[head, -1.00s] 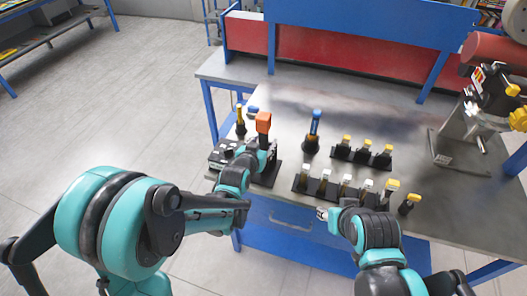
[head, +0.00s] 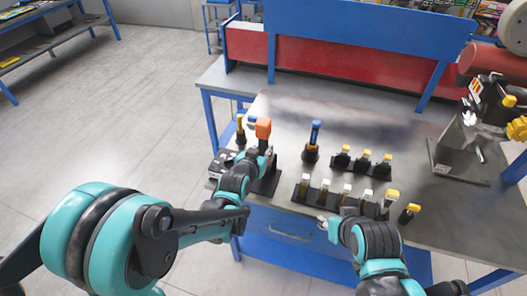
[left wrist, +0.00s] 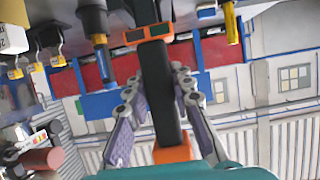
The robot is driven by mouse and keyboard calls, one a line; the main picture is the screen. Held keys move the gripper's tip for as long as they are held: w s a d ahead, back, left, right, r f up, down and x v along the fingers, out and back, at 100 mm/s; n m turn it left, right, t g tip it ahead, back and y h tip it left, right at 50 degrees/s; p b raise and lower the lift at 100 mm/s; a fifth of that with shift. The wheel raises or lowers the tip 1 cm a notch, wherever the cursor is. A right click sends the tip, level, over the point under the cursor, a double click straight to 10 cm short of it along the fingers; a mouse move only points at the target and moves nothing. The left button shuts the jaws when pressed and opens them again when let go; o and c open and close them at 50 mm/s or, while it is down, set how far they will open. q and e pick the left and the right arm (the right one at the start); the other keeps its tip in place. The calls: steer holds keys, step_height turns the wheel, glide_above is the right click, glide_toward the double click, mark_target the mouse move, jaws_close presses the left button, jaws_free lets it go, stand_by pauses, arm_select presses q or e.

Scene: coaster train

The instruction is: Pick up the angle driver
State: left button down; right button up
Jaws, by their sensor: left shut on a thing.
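The angle driver, an orange and black tool, stands upright at the table's left front, its orange head (head: 263,128) on top. In the left wrist view its long black body (left wrist: 160,95) runs between my fingers, with orange parts at both ends. My left gripper (head: 262,152) is shut on it, below the orange head; the left wrist view shows both fingers (left wrist: 158,110) beside the body. A black holder (head: 268,180) is just below it; I cannot tell if the tool is clear of it. My right gripper (head: 322,222) is low at the table's front edge, its fingers too small to read.
A blue-handled tool (head: 312,142) and a yellow-handled tool (head: 240,130) stand near the driver. Black racks with several yellow-topped items (head: 364,162) and pale-topped items (head: 325,190) lie to the right. A machine (head: 490,110) occupies the right end. The table's back middle is clear.

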arm_select(q)
step_height(320, 180, up, 2)
steer(key=shift+p, duration=0.35)
steer(key=s+a, duration=0.2)
steer(key=s, duration=0.6)
steer(key=s+a+p, duration=0.1)
steer(key=s+a, duration=0.2)
steer(key=s, duration=0.6)
steer(key=shift+a+p, duration=0.3)
steer(key=shift+f, duration=0.15)
steer(key=c, duration=2.1)
jaws_free()
jaws_close()
